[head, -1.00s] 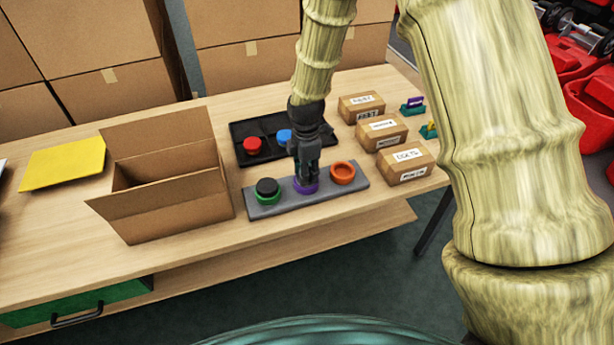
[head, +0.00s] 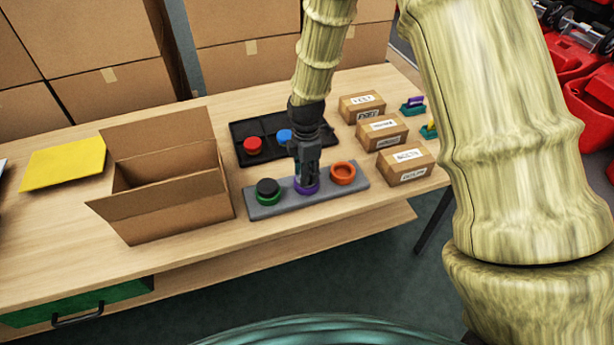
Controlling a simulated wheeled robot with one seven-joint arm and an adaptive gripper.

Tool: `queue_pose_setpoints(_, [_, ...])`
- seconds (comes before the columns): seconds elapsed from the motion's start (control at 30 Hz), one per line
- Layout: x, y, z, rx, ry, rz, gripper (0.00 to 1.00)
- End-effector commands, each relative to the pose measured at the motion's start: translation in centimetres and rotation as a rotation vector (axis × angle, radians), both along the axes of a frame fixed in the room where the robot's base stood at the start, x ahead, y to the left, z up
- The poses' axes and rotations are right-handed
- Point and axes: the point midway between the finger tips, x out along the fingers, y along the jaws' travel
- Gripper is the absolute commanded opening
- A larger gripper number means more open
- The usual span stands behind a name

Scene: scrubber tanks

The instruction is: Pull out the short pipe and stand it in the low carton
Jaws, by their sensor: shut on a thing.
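My gripper (head: 307,181) points down at the purple ring (head: 308,189) in the middle of a grey board (head: 336,193). It is shut on what appears to be the short pipe, which my fingers almost fully hide; I cannot tell whether it is still seated in the ring. Left of the gripper, a green ring (head: 268,199) has a black round piece (head: 267,186) in it. Right of it is an orange ring (head: 342,172) with an open middle. The low carton (head: 180,208) stands open on the table left of the board, its flaps spread.
A black divided tray (head: 244,131) with a red cap (head: 252,145) and a blue cap (head: 284,135) lies behind the board. Three small labelled boxes (head: 405,164) stand at right. A yellow sheet (head: 64,163) lies at left. Bare table lies before the board.

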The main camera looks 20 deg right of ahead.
Motion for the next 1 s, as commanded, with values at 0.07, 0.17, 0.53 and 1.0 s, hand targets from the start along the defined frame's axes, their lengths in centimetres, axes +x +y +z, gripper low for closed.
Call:
queue_pose_setpoints(0.07, [-0.2,0.0,0.1,0.000,0.005,0.000,0.03])
queue_pose_setpoints(0.17, [-0.1,0.0,0.3,0.000,0.003,0.000,0.03])
queue_pose_setpoints(0.53, [0.0,0.0,0.9,0.000,-0.001,0.000,0.03])
queue_pose_setpoints(1.0, [0.1,0.0,1.4,0.000,-0.002,0.000,0.03])
